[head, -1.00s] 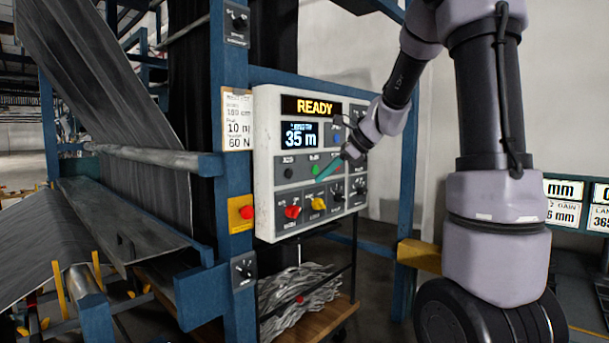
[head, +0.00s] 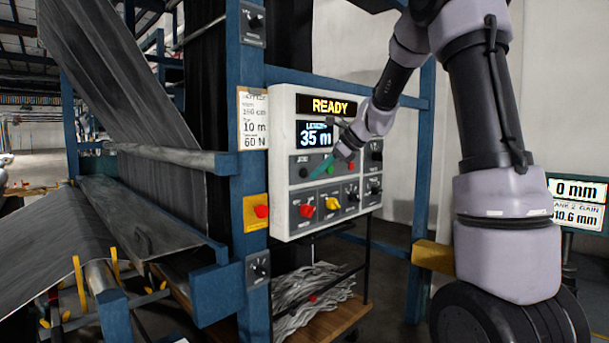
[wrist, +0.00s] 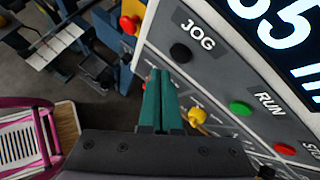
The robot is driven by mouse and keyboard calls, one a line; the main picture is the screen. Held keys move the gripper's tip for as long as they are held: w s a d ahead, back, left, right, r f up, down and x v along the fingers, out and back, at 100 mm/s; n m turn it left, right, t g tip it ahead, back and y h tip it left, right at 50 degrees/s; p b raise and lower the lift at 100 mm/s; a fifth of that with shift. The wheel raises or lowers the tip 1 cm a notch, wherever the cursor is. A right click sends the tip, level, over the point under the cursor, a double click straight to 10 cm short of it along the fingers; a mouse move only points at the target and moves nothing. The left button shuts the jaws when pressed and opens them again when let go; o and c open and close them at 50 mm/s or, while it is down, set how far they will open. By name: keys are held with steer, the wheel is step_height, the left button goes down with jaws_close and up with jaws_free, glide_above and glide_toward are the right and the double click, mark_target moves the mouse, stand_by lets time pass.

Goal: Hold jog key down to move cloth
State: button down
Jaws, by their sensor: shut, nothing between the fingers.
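The black JOG key (head: 304,172) is at the left end of the button row on the white control panel (head: 285,215). It also shows in the wrist view (wrist: 180,51), under the JOG label and not covered. My gripper (head: 314,174) has teal fingers, shut and empty, pointing left across the panel face just right of the key. In the wrist view my fingertips (wrist: 160,76) appear just below the key, apart from it in the picture. The grey cloth (head: 115,85) runs down steeply over rollers at the left.
The green RUN button (wrist: 240,108) and a red button (wrist: 285,149) are right of JOG. Red and yellow knobs sit below. A red button on a yellow plate (head: 256,228) is on the blue post left of the panel. A cart with crumpled grey material (head: 310,290) stands below.

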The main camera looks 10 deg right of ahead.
mark_target(303, 177)
steer(key=shift+w+a, duration=0.4)
steer(key=shift+w, duration=0.1)
stand_by(1.8)
steer(key=shift+w+a, duration=0.25)
steer(key=shift+w, duration=0.1)
steer(key=shift+w+a, duration=0.25)
steer(key=shift+w, duration=0.1)
stand_by(0.7)
steer(key=shift+s, duration=0.1)
stand_by(3.4)
steer(key=shift+s+d, duration=0.5)
steer(key=shift+s, duration=0.1)
steer(key=shift+s, duration=0.1)
